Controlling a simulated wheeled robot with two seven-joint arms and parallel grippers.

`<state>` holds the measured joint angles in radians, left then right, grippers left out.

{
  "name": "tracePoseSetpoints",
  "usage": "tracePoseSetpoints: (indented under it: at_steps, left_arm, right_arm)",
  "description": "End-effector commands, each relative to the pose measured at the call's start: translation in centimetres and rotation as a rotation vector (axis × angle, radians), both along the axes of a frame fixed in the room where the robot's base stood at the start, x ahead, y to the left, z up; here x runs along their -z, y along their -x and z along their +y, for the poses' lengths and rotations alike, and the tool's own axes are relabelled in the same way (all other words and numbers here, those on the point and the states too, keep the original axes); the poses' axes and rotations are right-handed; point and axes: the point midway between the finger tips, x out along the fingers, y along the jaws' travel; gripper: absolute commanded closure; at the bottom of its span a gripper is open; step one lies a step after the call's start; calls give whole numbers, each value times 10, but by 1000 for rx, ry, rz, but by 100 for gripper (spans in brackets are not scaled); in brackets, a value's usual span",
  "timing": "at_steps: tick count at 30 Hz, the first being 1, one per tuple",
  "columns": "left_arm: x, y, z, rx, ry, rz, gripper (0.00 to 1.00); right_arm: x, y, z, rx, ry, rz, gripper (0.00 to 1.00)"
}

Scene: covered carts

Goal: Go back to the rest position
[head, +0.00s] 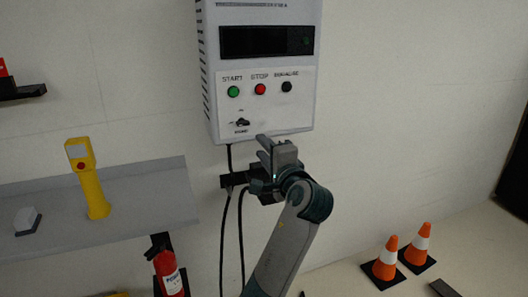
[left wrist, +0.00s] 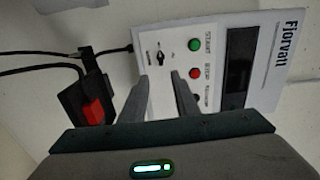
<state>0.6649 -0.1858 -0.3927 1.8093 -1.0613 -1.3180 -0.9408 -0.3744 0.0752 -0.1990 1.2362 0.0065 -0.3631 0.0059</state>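A white control box (head: 263,85) hangs on the wall in the head view, with a dark display, a green START button (head: 233,91), a red STOP button (head: 260,89), a black button (head: 286,87) and a black knob (head: 242,122). My left gripper (head: 272,147) is just below the box's lower edge in that view. In the left wrist view the box (left wrist: 270,95) lies beyond the gripper (left wrist: 160,82), whose two fingers stand apart with nothing between them. Whether a fingertip touches the box cannot be told. My right gripper is out of view.
A black bracket and cables (head: 229,210) hang below the box. A red and black object (left wrist: 88,108) with cables shows in the left wrist view. A grey shelf (head: 150,195) holds a yellow device (head: 90,185); a fire extinguisher (head: 168,270) is beneath. Orange cones (head: 386,258) stand right.

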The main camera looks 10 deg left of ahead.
Motion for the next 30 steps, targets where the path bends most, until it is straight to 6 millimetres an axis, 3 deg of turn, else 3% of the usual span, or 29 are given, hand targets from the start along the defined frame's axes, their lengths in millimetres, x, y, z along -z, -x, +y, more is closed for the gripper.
tracePoseSetpoints:
  at_steps: [12,17,20,23,30]
  left_arm:
    - [2,1,-1,2,1,2,72]
    - [24,-5,-3,23,13,23,72]
    - [55,-11,-5,55,37,50,72]
    - [102,-18,-9,98,74,92,72]
    - [249,-14,-18,207,236,212,72]
  right_arm:
    - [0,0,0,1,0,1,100]
    - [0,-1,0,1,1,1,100]
    - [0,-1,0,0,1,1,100]
    - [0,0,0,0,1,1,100]
    - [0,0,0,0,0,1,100]
